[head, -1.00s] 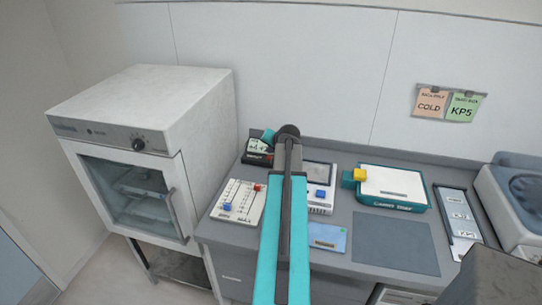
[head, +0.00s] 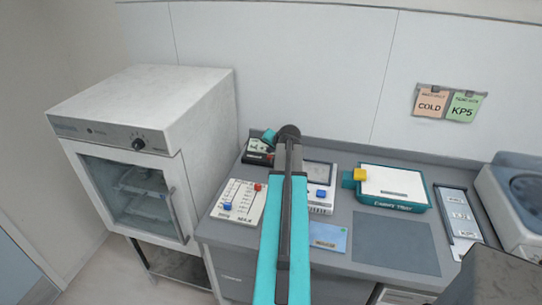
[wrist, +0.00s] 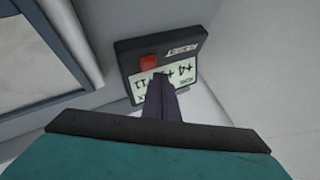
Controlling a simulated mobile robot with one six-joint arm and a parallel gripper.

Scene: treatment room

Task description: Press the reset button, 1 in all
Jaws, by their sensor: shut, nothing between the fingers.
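A small dark device labelled RESET (wrist: 185,48) has a red button (wrist: 149,62) and a pale display (wrist: 172,73). In the head view the device (head: 260,158) stands at the back left of the counter, partly behind my arm. My gripper (wrist: 160,78) is shut and empty. Its dark fingers point at the device and overlap the display, just below and right of the red button in the wrist view. I cannot tell whether the fingertips touch the device. In the head view only a teal part of my gripper shows above the device, and its fingertips are not clear.
A white oven-like cabinet (head: 150,110) stands just left of the device. A slider panel (head: 238,203) lies in front of it. A unit with a blue button (head: 320,194) and a teal-edged tray (head: 393,186) lie to the right. A grey mat (head: 395,247) is bare.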

